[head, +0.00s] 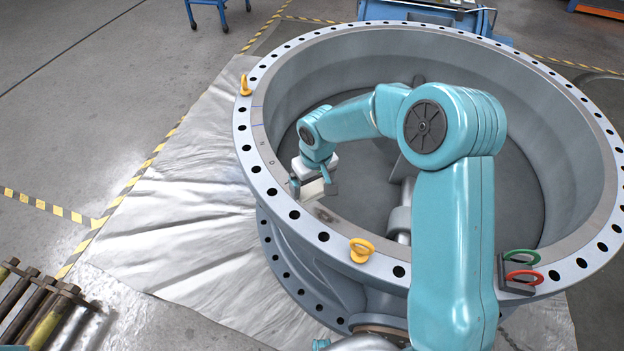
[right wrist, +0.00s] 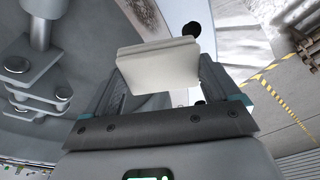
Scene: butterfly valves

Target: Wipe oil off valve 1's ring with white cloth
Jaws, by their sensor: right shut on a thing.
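The valve's ring (head: 271,192) is a wide grey flange with dark bolt holes around a deep round bore. It also shows in the right wrist view (right wrist: 183,15). My right gripper (head: 314,188) is over the near left part of the ring, at its inner edge. It is shut on a folded white cloth (right wrist: 158,65), which spans between its two fingers. The cloth (head: 312,189) is at or just above the ring; I cannot tell whether it touches. A dark brownish smudge (head: 324,214) lies on the ring just nearer than the cloth. My left gripper is not in view.
Yellow lifting eyes (head: 361,249) (head: 246,85) stand up from the ring. A green handle (head: 521,256) and a red handle (head: 524,277) sit at its right front. Silvery sheeting (head: 185,215) covers the floor at left. Rusty bars (head: 40,305) lie at lower left.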

